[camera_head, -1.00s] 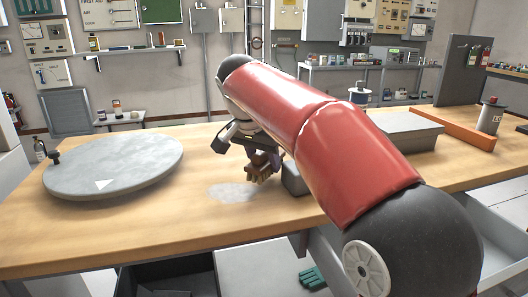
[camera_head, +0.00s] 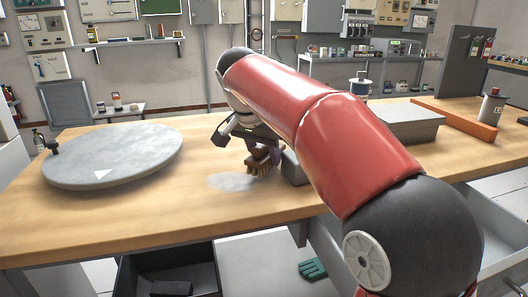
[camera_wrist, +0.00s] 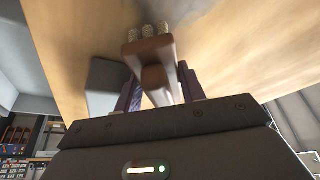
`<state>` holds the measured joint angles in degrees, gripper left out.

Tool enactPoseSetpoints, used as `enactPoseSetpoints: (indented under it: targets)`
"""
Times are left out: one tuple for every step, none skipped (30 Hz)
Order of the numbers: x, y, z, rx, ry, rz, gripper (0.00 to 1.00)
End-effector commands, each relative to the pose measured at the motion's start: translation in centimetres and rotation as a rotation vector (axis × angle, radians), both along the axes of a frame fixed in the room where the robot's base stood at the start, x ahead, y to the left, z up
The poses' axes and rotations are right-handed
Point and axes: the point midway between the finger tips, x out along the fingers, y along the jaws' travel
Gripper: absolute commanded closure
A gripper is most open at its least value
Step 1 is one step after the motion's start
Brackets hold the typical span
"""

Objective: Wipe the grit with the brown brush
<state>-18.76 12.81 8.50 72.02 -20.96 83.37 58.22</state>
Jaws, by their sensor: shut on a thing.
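The grit (camera_head: 232,182) is a pale grey patch on the wooden table in front of my arm. The brown brush (camera_head: 262,160) is held bristles-down at the right edge of the grit; I cannot tell whether the bristles touch the table. My gripper (camera_head: 266,150) is shut on the brush's handle. In the wrist view the brush (camera_wrist: 150,50) sits between the two dark purple fingers of my gripper (camera_wrist: 158,88), with its bristle tufts pointing toward the tabletop. My arm partly hides the gripper in the head view.
A large grey round plate (camera_head: 115,155) lies on the table (camera_head: 150,220) at left. A grey block (camera_head: 293,168) stands close to the right of the brush. A grey box (camera_head: 405,122) and an orange bar (camera_head: 455,120) are farther right. Open drawers show below the table edge.

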Motion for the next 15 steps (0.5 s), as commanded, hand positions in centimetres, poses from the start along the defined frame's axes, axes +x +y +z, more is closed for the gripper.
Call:
enactPoseSetpoints:
  targets:
    - [0.0, 0.0, -0.17, 0.0, 0.0, 0.0, 0.79]
    - [0.0, 0.0, -0.24, 0.0, 0.0, 0.0, 0.79]
    - [-0.01, 0.0, -0.32, 0.0, 0.0, 0.0, 0.79]
    - [-0.01, 0.0, -0.37, 0.0, 0.0, 0.0, 0.79]
    - [0.0, 0.0, -0.43, 0.001, 0.0, 0.0, 0.79]
    - [0.0, 0.0, -0.51, 0.001, 0.0, 0.0, 0.79]
    - [0.0, 0.0, -0.57, 0.001, 0.0, 0.0, 0.79]
    - [-0.01, 0.0, -0.64, 0.0, -0.001, 0.0, 0.79]
    - [-0.01, 0.0, -0.72, 0.0, -0.001, 0.0, 0.79]
    - [0.0, 0.0, -0.78, 0.0, -0.001, 0.0, 0.79]
    - [0.0, 0.0, -0.83, 0.001, 0.0, 0.0, 0.79]
    - [0.0, 0.0, -0.92, 0.001, 0.0, 0.0, 0.79]
    - [-0.01, 0.0, -0.98, 0.0, -0.001, 0.0, 0.79]
    - [0.0, 0.0, -1.04, 0.001, 0.0, 0.0, 0.79]
    - [0.0, 0.0, -1.13, 0.001, 0.0, 0.0, 0.79]
